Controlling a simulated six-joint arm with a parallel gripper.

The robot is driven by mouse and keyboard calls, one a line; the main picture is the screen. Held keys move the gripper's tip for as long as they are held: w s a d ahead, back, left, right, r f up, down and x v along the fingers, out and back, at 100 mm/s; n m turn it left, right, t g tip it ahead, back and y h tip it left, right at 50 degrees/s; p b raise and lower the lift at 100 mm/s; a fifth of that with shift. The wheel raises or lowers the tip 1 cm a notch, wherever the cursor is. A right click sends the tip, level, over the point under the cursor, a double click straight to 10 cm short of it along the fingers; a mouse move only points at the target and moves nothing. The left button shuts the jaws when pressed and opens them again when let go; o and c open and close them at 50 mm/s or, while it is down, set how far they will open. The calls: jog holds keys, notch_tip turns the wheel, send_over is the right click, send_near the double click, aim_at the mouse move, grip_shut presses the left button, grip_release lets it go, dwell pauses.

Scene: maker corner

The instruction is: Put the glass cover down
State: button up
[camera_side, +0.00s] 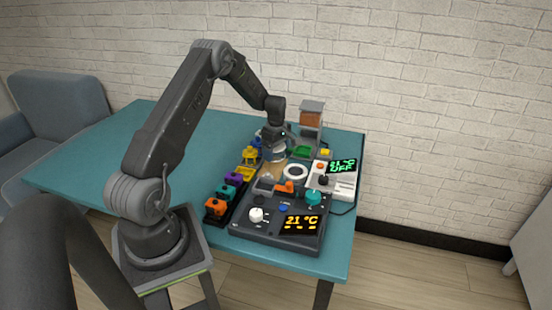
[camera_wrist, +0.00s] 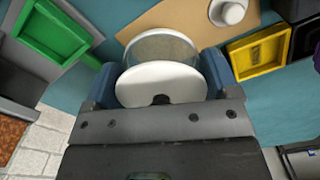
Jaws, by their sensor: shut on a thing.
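The glass cover (camera_wrist: 160,46) is between the two blue-tipped fingers of my gripper (camera_wrist: 160,85), with a pale round disc and a clear rim showing in the wrist view. My gripper is shut on it. In the side view my gripper (camera_side: 274,146) holds the cover (camera_side: 275,155) low over the back of the work area, above a tan board (camera_wrist: 185,18). I cannot tell whether the cover's lower rim touches the board.
A green tray (camera_side: 303,151) and a yellow tray (camera_wrist: 260,56) lie close by. A grey stand with a brown block (camera_side: 311,118) rises behind. A dark console (camera_side: 275,235), a white unit (camera_side: 343,190) and a row of coloured holders (camera_side: 215,207) crowd the front. The table's left (camera_side: 100,165) is clear.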

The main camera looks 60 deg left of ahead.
aim_at(276, 165)
jog(key=shift+f, duration=1.7)
jog(key=shift+f, duration=0.1)
jog(key=o, duration=0.8)
